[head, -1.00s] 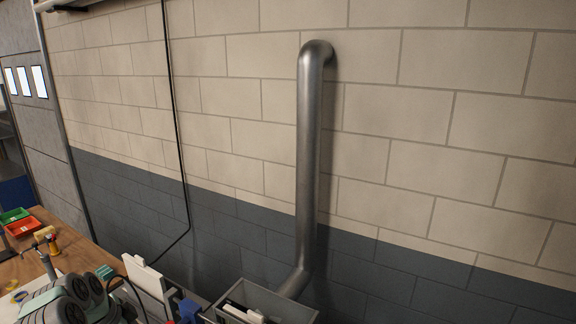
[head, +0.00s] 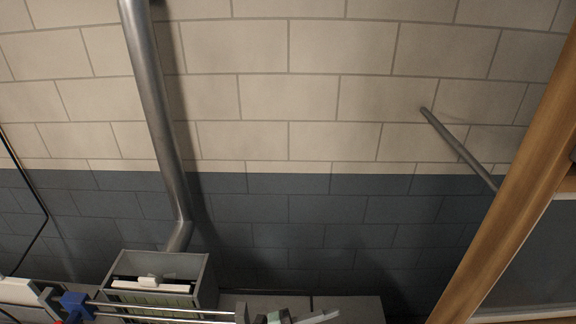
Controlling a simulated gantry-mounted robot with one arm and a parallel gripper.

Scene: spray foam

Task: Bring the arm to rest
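My gripper cannot be made out in the head view. Small grey and pale green parts (head: 275,318) show at the bottom edge, cut off by the frame. I cannot tell what they belong to.
A grey open box (head: 207,285) with white and green contents stands by the wall at lower left. Thin metal rods (head: 170,309) run in front of it from a blue block (head: 76,304). A metal pipe (head: 158,110) climbs the wall. A wooden beam (head: 505,205) slants at right.

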